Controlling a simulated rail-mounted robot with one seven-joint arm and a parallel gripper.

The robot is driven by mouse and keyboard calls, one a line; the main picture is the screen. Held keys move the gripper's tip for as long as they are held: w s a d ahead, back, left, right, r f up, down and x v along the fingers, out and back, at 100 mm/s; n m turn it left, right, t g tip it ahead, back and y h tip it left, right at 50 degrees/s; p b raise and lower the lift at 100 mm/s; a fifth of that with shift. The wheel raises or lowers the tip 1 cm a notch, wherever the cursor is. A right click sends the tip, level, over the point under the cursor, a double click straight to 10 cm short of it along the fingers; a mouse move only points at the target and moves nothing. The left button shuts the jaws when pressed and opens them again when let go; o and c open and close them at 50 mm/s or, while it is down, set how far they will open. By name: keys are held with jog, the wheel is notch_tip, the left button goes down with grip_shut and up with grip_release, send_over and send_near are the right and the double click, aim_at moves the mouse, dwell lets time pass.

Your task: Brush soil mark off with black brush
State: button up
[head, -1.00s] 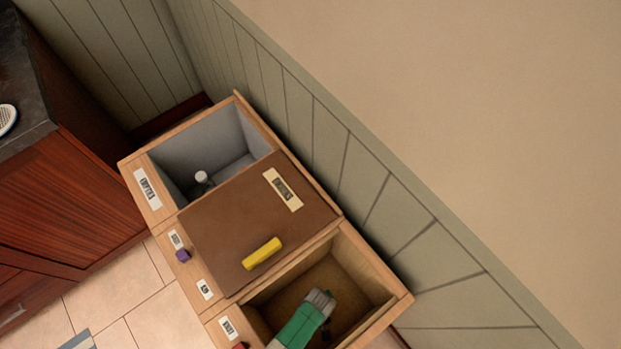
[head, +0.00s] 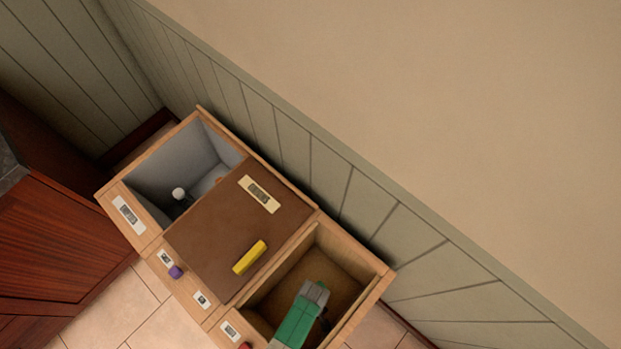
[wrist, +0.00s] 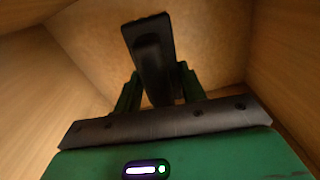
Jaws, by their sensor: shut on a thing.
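My gripper (wrist: 159,76) is shut on the black brush (wrist: 150,45), which stands out ahead between the green fingers in the wrist view. In the head view my green and grey gripper body (head: 303,312) is over and partly inside the near right open wooden compartment (head: 340,245). The fingers and most of the brush are hidden there. The brown compartment floor (wrist: 90,50) lies beyond the brush; I cannot tell whether the brush touches it. I cannot make out a distinct soil mark.
Wooden walls (wrist: 285,60) stand close around my gripper. A brown lid (head: 215,225) beside the compartment bears a yellow block (head: 250,257) and a label (head: 259,194). A grey-lined compartment (head: 185,160) holds a white-topped item (head: 179,194). A purple knob (head: 175,271) is on the front.

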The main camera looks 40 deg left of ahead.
jog(key=shift+w+r, duration=0.1)
jog(key=shift+r, duration=0.05)
jog(key=shift+r+p, duration=1.3)
jog(key=shift+r, duration=0.2)
